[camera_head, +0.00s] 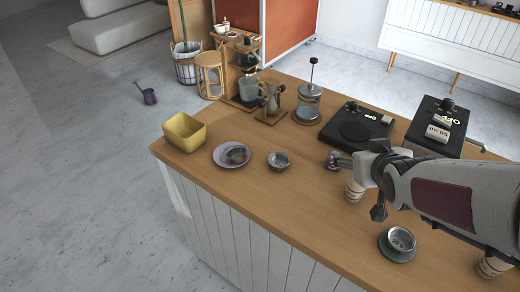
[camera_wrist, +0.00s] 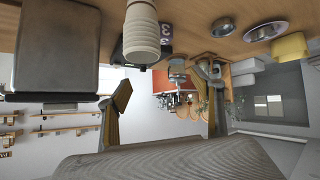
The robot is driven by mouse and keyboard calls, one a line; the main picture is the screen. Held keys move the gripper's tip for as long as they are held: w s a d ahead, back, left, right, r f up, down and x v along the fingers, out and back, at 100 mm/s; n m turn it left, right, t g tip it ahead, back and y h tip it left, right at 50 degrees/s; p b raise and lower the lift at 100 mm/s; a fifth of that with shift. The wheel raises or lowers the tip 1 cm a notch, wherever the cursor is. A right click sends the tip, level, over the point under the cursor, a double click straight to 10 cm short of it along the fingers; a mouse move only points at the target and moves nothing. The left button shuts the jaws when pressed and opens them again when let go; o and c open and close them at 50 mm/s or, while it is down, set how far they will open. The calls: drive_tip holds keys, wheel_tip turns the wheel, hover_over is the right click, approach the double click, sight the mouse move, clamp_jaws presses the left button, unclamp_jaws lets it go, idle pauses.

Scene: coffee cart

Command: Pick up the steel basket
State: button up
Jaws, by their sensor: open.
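A small round steel basket (camera_head: 279,161) sits on the wooden counter right of the purple plate. A second round metal vessel (camera_head: 401,238) rests on a green saucer at the front right; I cannot tell for sure which one is the steel basket. My gripper (camera_head: 357,184) is open over the right part of the counter, right of the first basket and apart from it. Its spread fingers show in the wrist view (camera_wrist: 167,80) with nothing gripped. A ribbed pale cup (camera_head: 354,190) stands close to the fingers; it looms large in the wrist view (camera_wrist: 142,35).
The purple plate (camera_head: 221,160) holds a dark round thing, beside a yellow bowl (camera_head: 185,132). A French press (camera_head: 308,104), a black scale (camera_head: 354,128) and another black appliance (camera_head: 437,128) stand behind. Another cup (camera_head: 492,266) is at the right. Bare counter lies in front of the basket.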

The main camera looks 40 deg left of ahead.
drive_tip(key=s+a+f+n+g+y, duration=0.1)
drive_tip(key=a+f+n+y, duration=0.15)
drive_tip(key=a, duration=0.55)
drive_tip(key=s+a+f+n+y, duration=0.1)
drive_tip(key=a+f, duration=0.3)
drive_tip(key=a, duration=0.3)
drive_tip(key=n+g+y, duration=0.2)
drive_tip(key=y, duration=0.1)
approach(241, 157)
drive_tip(key=x, duration=0.3)
drive_tip(key=shift+a, duration=0.15)
drive_tip(key=shift+w+a+f, duration=0.1)
drive_tip(key=shift+x, duration=1.15)
